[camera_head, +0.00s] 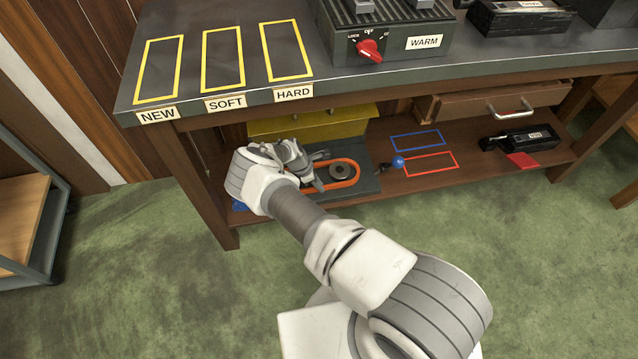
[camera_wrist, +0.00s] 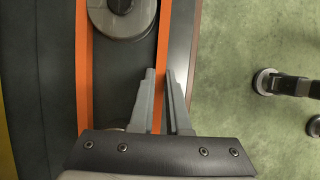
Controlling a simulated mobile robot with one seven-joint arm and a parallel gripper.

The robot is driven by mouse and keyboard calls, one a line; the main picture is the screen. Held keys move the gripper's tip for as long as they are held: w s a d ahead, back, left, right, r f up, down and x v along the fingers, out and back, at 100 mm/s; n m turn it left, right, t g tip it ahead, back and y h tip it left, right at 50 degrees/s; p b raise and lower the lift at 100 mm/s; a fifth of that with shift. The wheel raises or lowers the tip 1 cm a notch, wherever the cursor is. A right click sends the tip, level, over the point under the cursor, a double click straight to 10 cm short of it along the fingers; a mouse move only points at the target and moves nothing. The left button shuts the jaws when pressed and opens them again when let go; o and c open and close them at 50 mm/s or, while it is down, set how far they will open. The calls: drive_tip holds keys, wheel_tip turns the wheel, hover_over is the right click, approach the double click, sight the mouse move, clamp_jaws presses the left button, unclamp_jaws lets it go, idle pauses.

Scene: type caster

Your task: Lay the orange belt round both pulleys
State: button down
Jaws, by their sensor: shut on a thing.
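The orange belt (camera_head: 353,182) lies on a dark grey plate (camera_head: 367,185) on the bench's lower shelf. Its right end curves around one grey pulley (camera_head: 339,170). In the wrist view, the two belt strands (camera_wrist: 83,60) pass on either side of that pulley (camera_wrist: 122,14). My gripper (camera_wrist: 161,72) has one finger on each side of the right-hand strand and is shut on it. In the head view, my gripper (camera_head: 308,172) is over the left part of the belt. A sliver of another round part (camera_wrist: 117,128) shows beside the fingers; the wrist hides most of it.
The bench top with its WARM unit (camera_head: 385,40) overhangs the shelf. A yellow-olive block (camera_head: 315,121) stands behind the plate. To the right are a blue ball (camera_head: 398,161), blue and red outlines, a drawer and a black tool (camera_head: 525,139). Green floor is open in front.

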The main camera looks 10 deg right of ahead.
drive_tip(key=c, duration=0.8)
unclamp_jaws()
drive_tip(key=p+v, duration=0.2)
drive_tip(key=v, duration=0.5)
drive_tip(key=shift+a+r+p, duration=0.1)
drive_tip(key=shift+r+p, duration=0.2)
drive_tip(key=shift+s, duration=0.15)
